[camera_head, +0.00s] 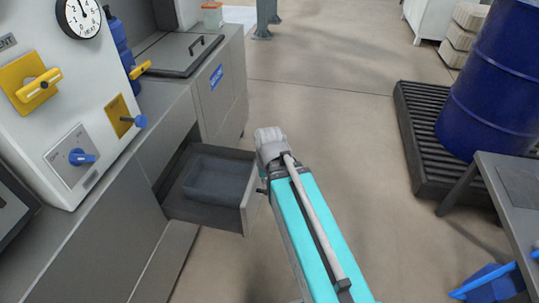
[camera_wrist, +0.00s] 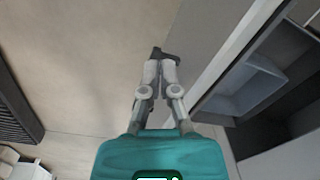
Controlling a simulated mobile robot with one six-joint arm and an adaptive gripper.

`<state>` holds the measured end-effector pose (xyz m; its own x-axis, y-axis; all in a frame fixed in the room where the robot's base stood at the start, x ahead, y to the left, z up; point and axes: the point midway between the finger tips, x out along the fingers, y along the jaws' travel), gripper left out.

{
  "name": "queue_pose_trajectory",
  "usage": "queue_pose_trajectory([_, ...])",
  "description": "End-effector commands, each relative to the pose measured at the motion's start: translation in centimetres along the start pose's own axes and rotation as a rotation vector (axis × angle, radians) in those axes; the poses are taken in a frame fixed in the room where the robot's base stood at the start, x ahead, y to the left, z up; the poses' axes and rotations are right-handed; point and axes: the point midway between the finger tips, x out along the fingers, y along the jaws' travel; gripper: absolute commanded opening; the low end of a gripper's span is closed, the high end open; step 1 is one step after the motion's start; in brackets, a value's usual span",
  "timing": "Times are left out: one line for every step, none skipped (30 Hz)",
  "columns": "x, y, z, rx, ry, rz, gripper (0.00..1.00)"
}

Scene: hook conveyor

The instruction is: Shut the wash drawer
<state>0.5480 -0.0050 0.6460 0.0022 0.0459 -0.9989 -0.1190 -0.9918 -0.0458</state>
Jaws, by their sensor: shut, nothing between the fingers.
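The wash drawer (camera_head: 176,208) stands pulled out from the grey counter in the head view, with its front panel facing right towards my arm. In the wrist view the drawer's front panel (camera_wrist: 235,48) runs diagonally on the right. My gripper (camera_wrist: 160,56) has its fingers together and empty, outside the drawer and to the left of that panel. In the head view my arm's end hides the fingers. A grey-blue tub (camera_head: 218,180) sits inside the drawer and shows in the wrist view (camera_wrist: 250,86).
The grey counter (camera_head: 215,95) carries a lidded basin and a blue bottle (camera_head: 119,43). A white control panel (camera_head: 60,110) stands at left. A blue drum (camera_head: 492,85) on a dark slatted pallet (camera_head: 418,130) and a table (camera_head: 495,170) are at right. Floor between is clear.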

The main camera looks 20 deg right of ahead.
Motion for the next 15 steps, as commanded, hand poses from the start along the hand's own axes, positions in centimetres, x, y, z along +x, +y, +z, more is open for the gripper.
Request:
queue_pose_trajectory([0.0,0.3,-0.8,0.052,0.0,-0.019,0.0])
queue_pose_trajectory([-0.1,0.5,-1.2,0.089,-0.001,-0.033,0.0])
queue_pose_trajectory([-0.1,0.7,-1.7,0.143,-0.003,-0.053,0.0])
queue_pose_trajectory([-0.2,1.0,-2.2,0.188,-0.005,-0.07,0.0])
queue_pose_trajectory([-0.2,1.2,-2.6,0.236,-0.007,-0.088,0.0])
queue_pose_trajectory([-0.3,1.6,-3.3,0.303,-0.012,-0.114,0.0])
queue_pose_trajectory([-0.4,1.9,-3.8,0.356,-0.016,-0.134,0.0])
queue_pose_trajectory([-0.5,2.1,-4.3,0.41,-0.02,-0.154,0.0])
queue_pose_trajectory([-0.6,2.6,-5.0,0.484,-0.028,-0.182,0.0])
queue_pose_trajectory([-0.7,2.9,-5.6,0.539,-0.035,-0.204,0.0])
queue_pose_trajectory([-0.8,3.4,-6.1,0.595,-0.041,-0.225,0.0])
queue_pose_trajectory([-1.0,3.9,-6.8,0.668,-0.052,-0.253,0.0])
queue_pose_trajectory([-1.2,4.3,-7.3,0.723,-0.061,-0.275,0.0])
queue_pose_trajectory([-1.3,4.7,-7.8,0.778,-0.07,-0.296,0.0])
queue_pose_trajectory([-1.5,5.3,-8.5,0.851,-0.084,-0.324,0.0])
